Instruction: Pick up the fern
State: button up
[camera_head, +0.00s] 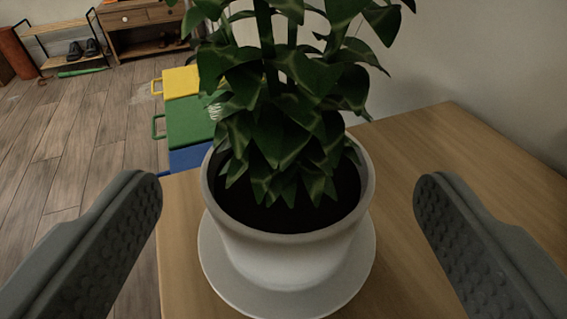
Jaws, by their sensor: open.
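The fern (275,125) is a dark green leafy plant in a round white pot (285,257) with dark soil. The pot stands upright on a white saucer (352,277) on a wooden table (425,160). The plant's top runs out of the upper edge of the picture. My gripper (288,205) is open, with one grey padded finger at the left of the pot and one at the right. Neither finger touches the pot, and nothing is held.
Yellow, green and blue boxes (187,120) with handles stand behind the table at left. A shoe rack (75,50) and a wooden cabinet (150,28) are at the back left. A wall (480,70) runs behind the table at right. The tabletop right of the pot is bare.

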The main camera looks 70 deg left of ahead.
jog(key=x, duration=0.2)
jog(key=shift+w+a, duration=0.1)
jog(key=shift+a, duration=0.15)
jog(key=c, duration=0.8)
